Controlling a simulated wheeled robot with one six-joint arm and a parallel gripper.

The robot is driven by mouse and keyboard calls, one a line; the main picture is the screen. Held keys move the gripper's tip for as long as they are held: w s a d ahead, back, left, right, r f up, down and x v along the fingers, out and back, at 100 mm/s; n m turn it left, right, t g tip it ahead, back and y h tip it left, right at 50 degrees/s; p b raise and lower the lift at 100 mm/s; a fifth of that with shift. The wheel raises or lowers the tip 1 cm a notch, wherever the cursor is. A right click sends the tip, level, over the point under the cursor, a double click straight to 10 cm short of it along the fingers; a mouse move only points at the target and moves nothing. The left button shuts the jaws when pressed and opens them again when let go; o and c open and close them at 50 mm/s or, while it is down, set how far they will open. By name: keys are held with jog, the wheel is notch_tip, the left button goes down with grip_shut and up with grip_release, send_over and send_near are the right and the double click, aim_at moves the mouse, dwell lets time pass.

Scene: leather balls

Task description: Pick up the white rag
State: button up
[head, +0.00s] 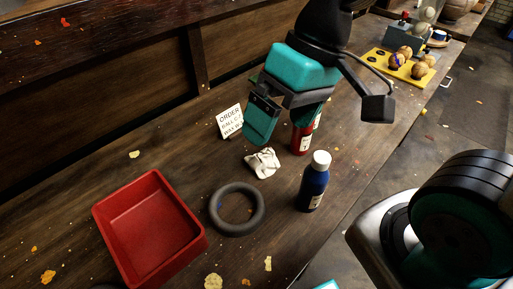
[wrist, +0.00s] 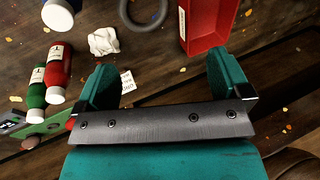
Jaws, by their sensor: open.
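The white rag (head: 263,163) lies crumpled on the wooden bench, between the order card and the blue bottle in the head view. It also shows in the wrist view (wrist: 104,41), near the top left, beyond the fingers. My gripper (head: 318,117) is open and empty, above the bench and up and to the right of the rag in the head view. In the wrist view its two fingers (wrist: 166,82) are spread wide with nothing between them, and the rag is apart from both.
A blue bottle (head: 314,183) with a white cap and a red bottle (head: 301,139) stand close to the rag. A dark ring (head: 237,209) and a red tray (head: 103,207) lie nearer. The order card (head: 230,121) stands behind. A green bottle (wrist: 37,88) shows beside the red one.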

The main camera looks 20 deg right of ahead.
jog(key=w+d+f+m, duration=0.3)
jog(key=w+m, duration=0.4)
jog(key=w, duration=0.1)
jog(key=m+g, duration=0.1)
jog(key=m, duration=0.9)
send_near(263, 156)
jog(key=shift+m+g, duration=0.3)
jog(key=f, duration=0.2)
jog(key=w+f, duration=0.1)
jog(key=f, duration=0.2)
jog(key=shift+w+a+f, duration=0.1)
jog(key=shift+w, duration=0.1)
jog(key=x, duration=0.7)
jog(key=c, duration=1)
jog(key=shift+c, duration=0.2)
